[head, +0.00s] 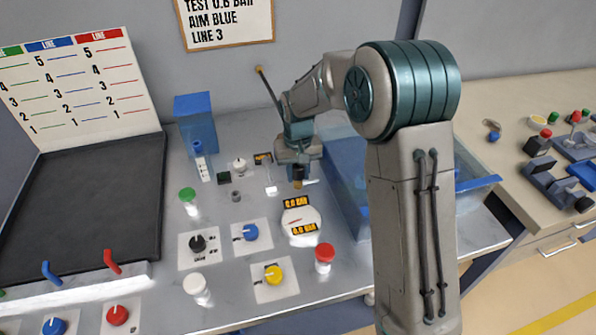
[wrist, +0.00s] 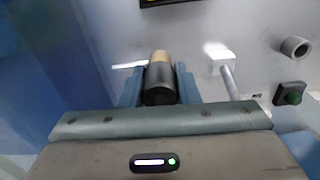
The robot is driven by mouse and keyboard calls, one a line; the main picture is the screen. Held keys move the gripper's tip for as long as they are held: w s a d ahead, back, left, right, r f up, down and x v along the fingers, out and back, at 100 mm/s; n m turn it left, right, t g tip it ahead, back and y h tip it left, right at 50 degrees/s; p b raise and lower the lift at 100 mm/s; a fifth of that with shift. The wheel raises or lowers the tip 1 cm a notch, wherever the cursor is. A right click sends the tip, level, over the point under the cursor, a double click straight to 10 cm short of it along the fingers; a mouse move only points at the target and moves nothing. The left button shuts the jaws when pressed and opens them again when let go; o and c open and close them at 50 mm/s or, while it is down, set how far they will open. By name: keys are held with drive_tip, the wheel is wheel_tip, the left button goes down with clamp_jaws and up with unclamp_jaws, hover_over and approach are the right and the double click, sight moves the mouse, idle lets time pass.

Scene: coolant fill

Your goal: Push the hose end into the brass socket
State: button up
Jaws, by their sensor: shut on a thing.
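My gripper (head: 297,168) points down over the grey panel, to the left of the blue-walled tray. It is shut on the hose end (wrist: 160,84), a black cylinder that shows between the two fingers in the wrist view. The black piece also shows below the fingers in the head view (head: 298,172). A brass-coloured part (wrist: 161,57) sits at the far end of the black piece. I cannot tell whether this brass is the hose end's own tip or the brass socket. No separate brass socket can be made out.
A white fitting with a short rod (wrist: 222,58) and a grey ring (wrist: 295,47) stand near the gripper. A round gauge with displays (head: 301,220) is just in front. The blue tray (head: 345,170) lies close on the right. Several coloured knobs stand at the front.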

drive_tip(key=o, duration=0.9)
drive_tip(key=shift+f, duration=0.1)
wheel_tip(320, 180, up, 14)
drive_tip(key=shift+f+b, duration=0.1)
drive_tip(key=shift+b, duration=0.3)
drive_tip(key=s+d+r+m+t, duration=0.1)
drive_tip(key=s+d+r+t, duration=0.15)
drive_tip(key=s+d, duration=0.95)
drive_tip(key=shift+m+t, duration=0.25)
drive_tip(key=shift+m, duration=0.55)
drive_tip(key=s+d+f, duration=0.1)
drive_tip(key=s, duration=0.3)
drive_tip(key=s+d+f, duration=0.1)
drive_tip(key=s, duration=0.4)
drive_tip(key=s+d+f, duration=0.2)
drive_tip(key=s, duration=0.2)
drive_tip(key=shift+s, duration=0.3)
